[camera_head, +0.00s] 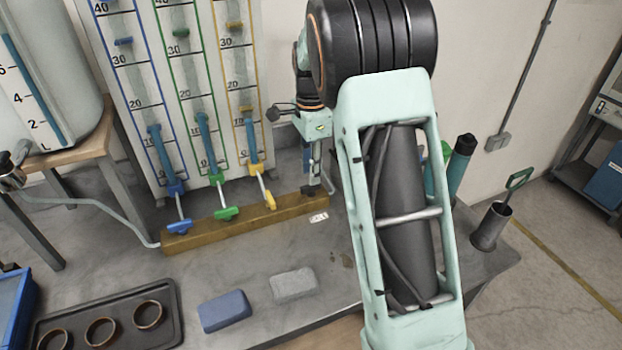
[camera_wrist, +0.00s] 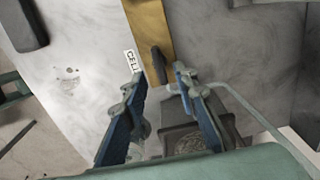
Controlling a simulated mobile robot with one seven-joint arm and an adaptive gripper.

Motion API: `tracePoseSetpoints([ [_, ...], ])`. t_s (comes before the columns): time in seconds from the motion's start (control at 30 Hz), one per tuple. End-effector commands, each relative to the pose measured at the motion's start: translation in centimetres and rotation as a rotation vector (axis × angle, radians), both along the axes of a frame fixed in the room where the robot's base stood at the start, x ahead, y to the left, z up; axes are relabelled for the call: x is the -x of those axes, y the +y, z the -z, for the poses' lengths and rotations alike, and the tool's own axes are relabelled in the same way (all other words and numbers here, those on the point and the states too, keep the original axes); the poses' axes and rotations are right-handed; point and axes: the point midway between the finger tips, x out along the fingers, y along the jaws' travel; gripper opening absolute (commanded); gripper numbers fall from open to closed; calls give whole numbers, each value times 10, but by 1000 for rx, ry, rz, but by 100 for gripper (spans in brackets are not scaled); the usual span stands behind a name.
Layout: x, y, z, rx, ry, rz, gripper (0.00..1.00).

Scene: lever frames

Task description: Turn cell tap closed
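The cell tap's black handle (camera_wrist: 160,64) shows in the wrist view at the end of the wooden beam, with a white label reading "CEL" (camera_wrist: 130,62) beside it. In the head view the black handle (camera_head: 308,191) is at the right end of the beam, just below my gripper. My gripper (camera_wrist: 161,76) is open, its two blue-padded fingers apart. The handle lies between and just beyond the fingertips in the picture; I cannot tell whether either finger touches it. In the head view my gripper (camera_head: 313,170) is small and partly hidden by my wrist.
The wooden beam (camera_head: 240,219) carries blue (camera_head: 178,226), green (camera_head: 227,213) and yellow (camera_head: 270,199) taps below the gauge board (camera_head: 140,98). A blue block (camera_head: 224,311) and a grey block (camera_head: 294,284) lie on the bench in front. A dark tray (camera_head: 170,325) holds several round cups.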

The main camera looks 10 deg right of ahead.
Motion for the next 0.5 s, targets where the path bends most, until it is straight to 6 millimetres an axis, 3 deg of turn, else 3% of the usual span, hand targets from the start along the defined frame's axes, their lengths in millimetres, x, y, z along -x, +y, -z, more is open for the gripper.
tracePoseSetpoints([
  [0.2,-1,0,-48,0,-3,0,27],
  [0.5,0,0,-80,1,0,1,27],
])
